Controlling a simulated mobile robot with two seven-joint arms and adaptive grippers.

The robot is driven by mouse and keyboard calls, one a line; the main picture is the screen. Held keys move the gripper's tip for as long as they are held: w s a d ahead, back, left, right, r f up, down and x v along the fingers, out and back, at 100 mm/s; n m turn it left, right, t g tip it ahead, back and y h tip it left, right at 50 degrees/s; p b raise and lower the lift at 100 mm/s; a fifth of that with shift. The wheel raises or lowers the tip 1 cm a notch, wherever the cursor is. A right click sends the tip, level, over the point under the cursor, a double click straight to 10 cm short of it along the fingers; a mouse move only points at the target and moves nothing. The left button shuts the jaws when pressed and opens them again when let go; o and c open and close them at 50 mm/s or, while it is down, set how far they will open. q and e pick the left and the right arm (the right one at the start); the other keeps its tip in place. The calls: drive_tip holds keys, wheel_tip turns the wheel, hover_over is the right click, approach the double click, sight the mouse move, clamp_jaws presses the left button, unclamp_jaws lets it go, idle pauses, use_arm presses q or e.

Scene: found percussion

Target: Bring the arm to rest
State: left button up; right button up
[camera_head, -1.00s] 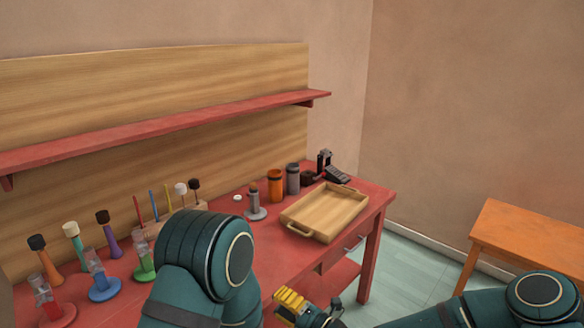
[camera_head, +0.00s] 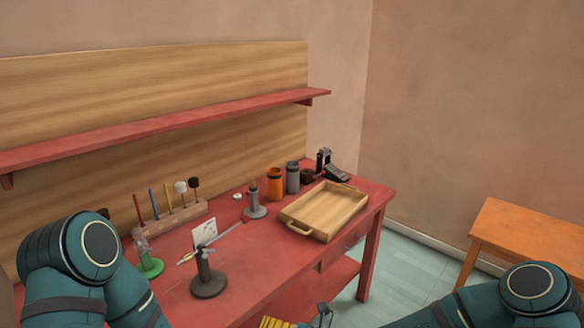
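My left arm shows at the lower left of the head view, with its teal joint bent above the red table (camera_head: 265,282). Its gripper is below the picture edge or hidden by the arm. My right arm shows at the bottom right.
A wooden tray (camera_head: 318,235) stands at the table's right end. A black stand (camera_head: 208,285) with a card is near the front. A peg rack (camera_head: 178,219), orange canister (camera_head: 275,184), grey canister (camera_head: 293,178) and green-based holder (camera_head: 150,266) stand around. An orange table (camera_head: 530,232) is at right.

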drive_tip(key=s+d+f+n+g+h, duration=0.25)
drive_tip(key=s+f+n+g, duration=0.2)
drive_tip(key=s+n, duration=0.3)
drive_tip(key=s+d+f+n+g+h, duration=0.1)
drive_tip(key=s+f+n+g+h, duration=0.25)
drive_tip(key=s+f+n, duration=0.4)
drive_tip(key=w+d+f+n+t+h, duration=0.1)
drive_tip(key=d+n, duration=0.4)
drive_tip(key=n, duration=0.5)
drive_tip(key=w+d+f+n+t+h, duration=0.1)
drive_tip(key=d+n+h, duration=0.3)
drive_tip(key=n, duration=0.5)
drive_tip(key=d+f+t, duration=0.1)
drive_tip(key=d, duration=0.1)
drive_tip(key=shift+d+f+n+h, duration=0.2)
drive_tip(key=shift+d+n+h, duration=0.1)
drive_tip(key=shift+n, duration=0.1)
